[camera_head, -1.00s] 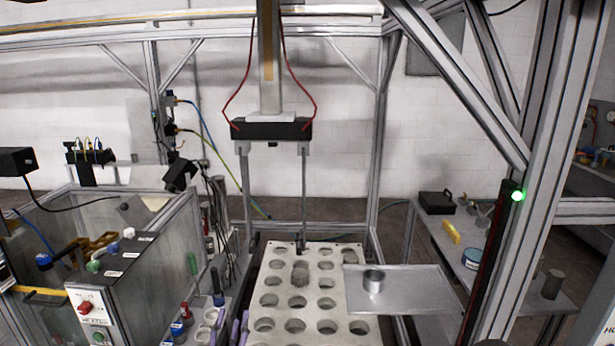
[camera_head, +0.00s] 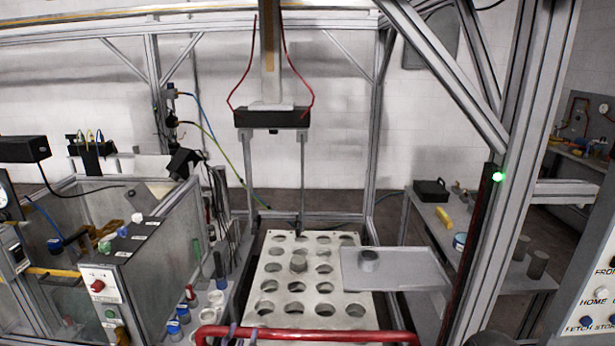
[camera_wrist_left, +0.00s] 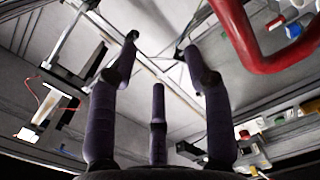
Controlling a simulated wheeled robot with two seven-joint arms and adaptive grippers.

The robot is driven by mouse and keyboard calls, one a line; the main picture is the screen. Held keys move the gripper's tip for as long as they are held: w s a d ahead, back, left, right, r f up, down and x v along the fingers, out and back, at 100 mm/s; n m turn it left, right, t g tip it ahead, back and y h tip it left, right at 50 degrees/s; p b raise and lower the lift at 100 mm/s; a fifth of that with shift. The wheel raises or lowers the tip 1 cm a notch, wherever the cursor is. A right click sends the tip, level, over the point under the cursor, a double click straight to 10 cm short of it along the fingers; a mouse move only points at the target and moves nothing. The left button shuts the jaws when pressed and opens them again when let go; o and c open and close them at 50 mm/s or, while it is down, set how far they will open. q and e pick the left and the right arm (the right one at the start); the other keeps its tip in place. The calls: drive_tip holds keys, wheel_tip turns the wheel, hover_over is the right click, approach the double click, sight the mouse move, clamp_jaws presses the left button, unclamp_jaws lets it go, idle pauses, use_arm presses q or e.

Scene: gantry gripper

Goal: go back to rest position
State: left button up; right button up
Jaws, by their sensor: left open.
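My left gripper (camera_head: 240,333) shows at the bottom of the head view as purple fingertips, partly hidden by a red rail (camera_head: 310,333). In the left wrist view its three purple fingers (camera_wrist_left: 160,65) are spread apart with nothing between them. The red rail also shows at the upper right of the wrist view (camera_wrist_left: 262,50), close to the fingers but apart from them. My right gripper is not in view.
The gantry gripper (camera_head: 272,118) hangs above. An open tank (camera_head: 150,245) stands left; a button panel (camera_head: 598,300) right.

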use_arm(q)
drive_tip(key=s+d+f+m+g+h, duration=0.1)
drive_tip(key=s+f+m+g, duration=0.25)
drive_tip(key=f, duration=0.75)
drive_tip(key=s+d+f+m+g, duration=0.25)
drive_tip(key=s+f+g, duration=0.2)
drive_tip(key=f, duration=0.65)
drive_tip(key=s+d+f+m+g+h, duration=0.1)
drive_tip(key=s+f+m+g, duration=0.2)
drive_tip(key=s+f, duration=0.3)
drive_tip(key=s+d+f+m+g, duration=0.2)
drive_tip(key=s+f+g, duration=0.4)
drive_tip(key=s, duration=0.6)
drive_tip(key=shift+f+m+h, duration=0.25)
drive_tip(key=shift+m+h, duration=0.15)
drive_tip(key=shift+m, duration=0.1)
